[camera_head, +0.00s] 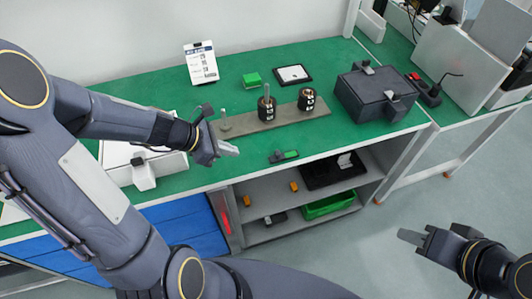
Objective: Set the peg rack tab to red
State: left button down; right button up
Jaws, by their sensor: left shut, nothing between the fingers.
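The peg rack (283,123) is a long grey-brown plate on the green bench top with upright pegs. Two black cylinders with white markings, one left (266,109) and one right (306,99), sit on it. A bare peg (224,121) stands at its left end. A small dark piece with a green part (284,156) lies in front of the rack near the bench's front edge; it may be the tab, and no red shows on it. My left gripper (232,150) is shut and empty, left of that piece and close to the rack's left end. My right gripper (408,237) is over the floor, away from the bench; its finger gap is unclear.
A dark lidded case (374,95) stands right of the rack. A white box (163,170) is left, beside my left arm. Shelves below hold a green bin (330,206).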

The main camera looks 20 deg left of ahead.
aim_at(275, 157)
pick_arm(q)
jog(key=b+x, duration=0.2)
jog(key=x, duration=0.7)
jog(key=shift+f, duration=0.1)
jog(key=shift+w+d+r+p, duration=0.2)
jog(key=shift+w+d, duration=0.15)
jog(key=shift+d, duration=0.15)
jog(key=shift+w+d+r+p, duration=0.1)
jog(key=shift+w+d+p, duration=0.1)
jog(key=shift+w+d, duration=0.55)
jog(key=shift+d, duration=0.35)
